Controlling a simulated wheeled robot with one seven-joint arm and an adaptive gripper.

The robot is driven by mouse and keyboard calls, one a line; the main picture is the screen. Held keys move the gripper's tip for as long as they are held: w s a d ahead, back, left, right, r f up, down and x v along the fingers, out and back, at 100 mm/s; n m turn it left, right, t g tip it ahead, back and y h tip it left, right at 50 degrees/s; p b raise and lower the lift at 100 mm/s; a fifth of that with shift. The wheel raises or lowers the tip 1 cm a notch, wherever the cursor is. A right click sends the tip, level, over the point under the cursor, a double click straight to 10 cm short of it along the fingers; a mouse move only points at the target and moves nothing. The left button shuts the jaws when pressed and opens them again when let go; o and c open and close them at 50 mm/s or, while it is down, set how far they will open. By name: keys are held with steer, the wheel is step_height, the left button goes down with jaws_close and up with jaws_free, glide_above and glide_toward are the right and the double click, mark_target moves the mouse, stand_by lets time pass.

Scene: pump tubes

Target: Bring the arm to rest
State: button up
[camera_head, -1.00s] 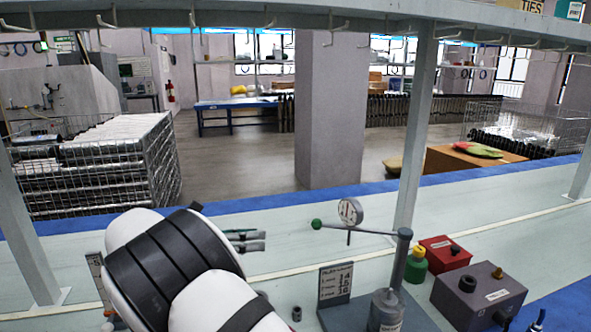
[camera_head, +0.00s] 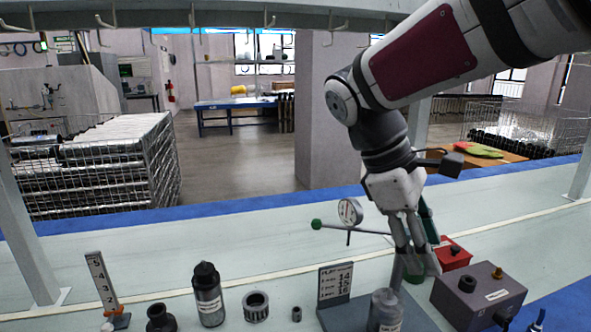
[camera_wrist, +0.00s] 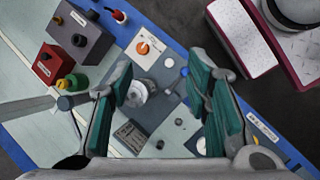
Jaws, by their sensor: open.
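My gripper (camera_head: 416,262) hangs from my bent arm on the right in the head view, fingers pointing down. It is in front of the post of the dial gauge stand in the picture; I cannot tell whether they touch. In the wrist view my gripper (camera_wrist: 165,88) is open, its two teal-padded fingers apart with nothing held. The stand's grey base (camera_head: 347,312) and a silvery cylinder (camera_head: 385,308) on it lie below. The cylinder also shows between the fingers in the wrist view (camera_wrist: 138,93).
A red box (camera_head: 452,255) and a dark grey box (camera_head: 478,293) stand right of my gripper. The dial gauge (camera_head: 350,211) is to its left. A black-capped bottle (camera_head: 208,296), a ribbed ring (camera_head: 256,306) and a number post (camera_head: 103,283) stand at the left. The bench's far middle is clear.

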steer(key=s+f+m+t+y, duration=0.1)
steer(key=s+f+m+y, duration=0.3)
steer(key=s, duration=0.7)
steer(key=s+f+m+t+y, duration=0.1)
steer(key=s+m, duration=0.6)
steer(key=s, duration=0.4)
step_height(320, 180, up, 17)
steer(key=t+p, duration=0.3)
steer(key=p, duration=1.3)
steer(key=shift+d, duration=0.25)
